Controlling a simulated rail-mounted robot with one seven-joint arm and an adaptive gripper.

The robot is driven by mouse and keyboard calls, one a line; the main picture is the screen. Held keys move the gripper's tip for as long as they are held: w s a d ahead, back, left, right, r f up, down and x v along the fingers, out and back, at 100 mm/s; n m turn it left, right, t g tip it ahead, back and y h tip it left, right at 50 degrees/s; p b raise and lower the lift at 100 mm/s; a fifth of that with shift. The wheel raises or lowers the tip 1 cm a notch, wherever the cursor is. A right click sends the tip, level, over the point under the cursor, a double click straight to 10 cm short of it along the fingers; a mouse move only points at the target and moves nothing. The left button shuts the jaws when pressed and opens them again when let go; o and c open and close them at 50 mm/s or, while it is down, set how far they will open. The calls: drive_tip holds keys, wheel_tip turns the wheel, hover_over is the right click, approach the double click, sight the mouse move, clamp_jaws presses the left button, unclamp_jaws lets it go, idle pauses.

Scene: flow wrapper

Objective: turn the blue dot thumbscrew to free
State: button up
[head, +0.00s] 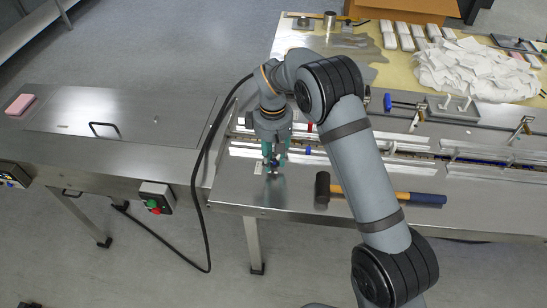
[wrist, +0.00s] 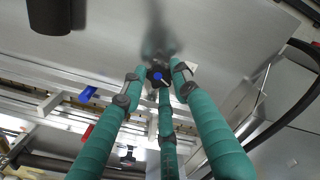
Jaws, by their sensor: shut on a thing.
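The thumbscrew with the blue dot (wrist: 157,76) shows in the wrist view as a small dark knob with a blue dot on its face. A short pale pointer shows beside the dot. My gripper (wrist: 158,82) has teal fingers that close around the knob from several sides. In the head view, my gripper (head: 273,168) points down at the steel bench top near its left front part, and the knob is mostly hidden between the fingertips. A small white label plate (head: 258,169) lies just left of the fingers.
A mallet (head: 375,196) lies right of my gripper. A blue-handled part (head: 388,102) stands farther back. Rails and clamps (head: 480,150) run along the bench to the right. A black cable (head: 205,160) hangs at left, near a red-green button box (head: 155,198).

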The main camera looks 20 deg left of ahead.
sight(272, 162)
drive_tip(key=shift+w+a+r, duration=0.15)
drive_tip(key=shift+a+r, duration=0.1)
drive_tip(key=shift+a, duration=0.05)
drive_tip(key=o, duration=1.1)
drive_tip(key=shift+f, duration=0.15)
drive_tip(key=shift+o, duration=0.2)
drive_tip(key=shift+d, duration=0.1)
wheel_tip(272, 162, up, 12)
